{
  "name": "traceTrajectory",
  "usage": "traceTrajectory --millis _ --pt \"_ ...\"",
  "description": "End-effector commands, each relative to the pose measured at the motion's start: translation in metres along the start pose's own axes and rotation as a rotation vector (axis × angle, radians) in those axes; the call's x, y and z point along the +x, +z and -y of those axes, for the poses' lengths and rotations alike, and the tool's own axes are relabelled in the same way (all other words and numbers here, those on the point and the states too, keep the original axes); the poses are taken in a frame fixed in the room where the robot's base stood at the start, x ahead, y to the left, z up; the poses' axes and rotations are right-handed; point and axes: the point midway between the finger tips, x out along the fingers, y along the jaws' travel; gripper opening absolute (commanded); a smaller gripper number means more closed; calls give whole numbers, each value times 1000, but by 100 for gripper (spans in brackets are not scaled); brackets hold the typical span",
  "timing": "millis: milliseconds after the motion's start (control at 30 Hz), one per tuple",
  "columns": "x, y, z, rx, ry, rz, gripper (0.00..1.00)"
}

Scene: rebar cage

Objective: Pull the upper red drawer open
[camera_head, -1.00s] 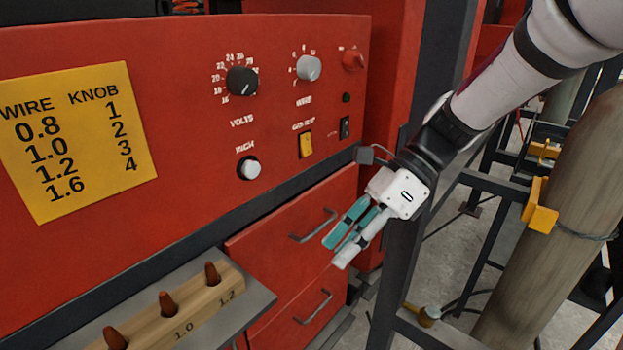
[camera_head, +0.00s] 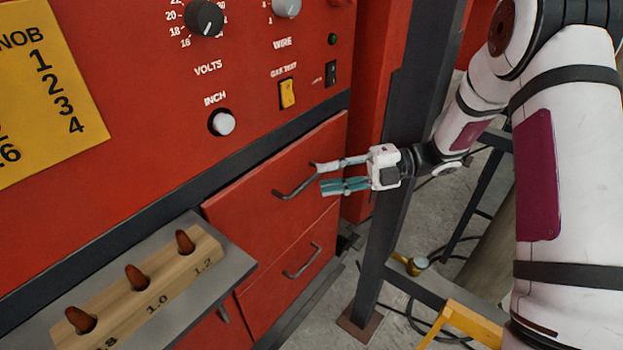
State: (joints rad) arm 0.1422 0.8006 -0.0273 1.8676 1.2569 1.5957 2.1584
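The upper red drawer (camera_head: 245,205) is in the red cabinet, below the control panel. Its front looks flush with the cabinet. Its dark bar handle (camera_head: 290,192) slants up to the right across the front. My gripper (camera_head: 321,178) is at the handle's right end, coming in from the right. Its fingers are apart, a pale one above and teal ones below, with a gap between them. The handle's right end meets or overlaps the upper fingertip in the picture; I cannot tell whether they touch. Nothing is held.
The lower red drawer (camera_head: 270,275) has its own handle (camera_head: 302,262). A grey shelf with a wooden block (camera_head: 150,290) holding brown pegs juts out at the lower left. A dark steel post (camera_head: 400,195) stands behind my wrist.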

Motion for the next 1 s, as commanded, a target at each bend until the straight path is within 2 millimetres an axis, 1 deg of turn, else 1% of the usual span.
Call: traceTrajectory --millis 33,100,300,433,667,700,767,800,833,1000 --pt "9 -2 -1 1 1 -4 30" --pt "20 -2 -1 1 0 -4 30" --pt "42 -2 -1 -1 -1 -3 30" --pt "48 -1 0 -2 -1 -1 30" --pt "49 0 0 -2 -1 -1 30" --pt "49 0 0 -2 -1 -1 25" --pt "49 0 0 -2 -1 -1 12" --pt "49 0 0 -2 -1 -1 3" --pt "49 0 0 -2 -1 -1 0" --pt "49 0 0 -2 -1 -1 0"
